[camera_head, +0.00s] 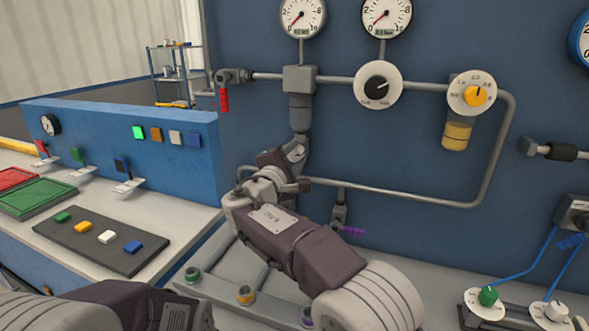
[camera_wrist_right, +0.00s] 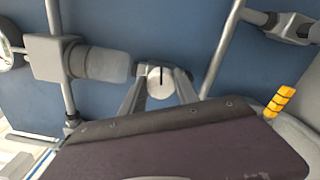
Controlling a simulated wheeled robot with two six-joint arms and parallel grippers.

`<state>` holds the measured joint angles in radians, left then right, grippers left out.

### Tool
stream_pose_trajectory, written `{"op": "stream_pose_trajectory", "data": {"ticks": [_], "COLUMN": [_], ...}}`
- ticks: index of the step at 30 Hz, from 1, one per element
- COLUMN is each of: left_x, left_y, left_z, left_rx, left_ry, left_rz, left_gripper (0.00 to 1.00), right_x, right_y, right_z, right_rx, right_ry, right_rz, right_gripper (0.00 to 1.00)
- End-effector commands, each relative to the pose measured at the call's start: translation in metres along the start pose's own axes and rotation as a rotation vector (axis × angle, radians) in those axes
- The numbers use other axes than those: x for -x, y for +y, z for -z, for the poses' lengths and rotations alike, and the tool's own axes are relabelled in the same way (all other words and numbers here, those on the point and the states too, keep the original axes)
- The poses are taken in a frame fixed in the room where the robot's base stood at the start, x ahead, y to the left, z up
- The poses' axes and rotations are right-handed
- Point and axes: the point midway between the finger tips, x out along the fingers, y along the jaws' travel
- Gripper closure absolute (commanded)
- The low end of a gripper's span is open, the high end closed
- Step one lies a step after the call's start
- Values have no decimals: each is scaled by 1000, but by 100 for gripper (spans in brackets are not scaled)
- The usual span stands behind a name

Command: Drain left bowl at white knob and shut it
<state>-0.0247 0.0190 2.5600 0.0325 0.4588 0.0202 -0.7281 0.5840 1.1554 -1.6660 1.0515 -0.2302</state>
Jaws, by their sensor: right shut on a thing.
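The left bowl (camera_head: 300,112) is a grey cylinder hanging under a square pipe fitting, and it also shows sideways in the right wrist view (camera_wrist_right: 100,65). The white knob (camera_wrist_right: 160,82) is at the bowl's lower end, round with a dark line across its face. My right gripper (camera_head: 296,150) is shut on the knob, with one finger on each side in the wrist view (camera_wrist_right: 160,76).
A dial (camera_head: 378,86), a regulator with a yellow knob (camera_head: 478,96) and an amber bowl (camera_head: 456,136) sit right along the pipe. A red-handled valve (camera_head: 224,98) is left, and a purple-handled one (camera_head: 342,218) is below. A yellow handle (camera_wrist_right: 280,100) shows in the wrist view.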

Motion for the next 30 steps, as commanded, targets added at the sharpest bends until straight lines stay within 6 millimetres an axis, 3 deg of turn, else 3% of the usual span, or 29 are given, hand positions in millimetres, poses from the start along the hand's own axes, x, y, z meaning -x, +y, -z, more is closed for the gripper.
{"op": "stream_pose_trajectory", "data": {"ticks": [9, 28, 29, 30], "left_x": [-20, -23, -23, -23], "left_y": [0, 0, 0, 0], "left_z": [-2, -2, -2, -2], "left_rx": [0, 0, 0, 0], "left_ry": [0, 0, 0, 0], "left_rz": [0, 0, 0, 0], "left_gripper": [41, 41, 41, 41], "right_x": [0, 0, 0, 0], "right_y": [1, 5, 5, 5], "right_z": [0, -1, -1, -1], "right_rx": [-140, -181, -181, -181], "right_ry": [1, 2, 2, 3], "right_rz": [-8, -11, -11, -10], "right_gripper": [100, 100, 58, 46]}}
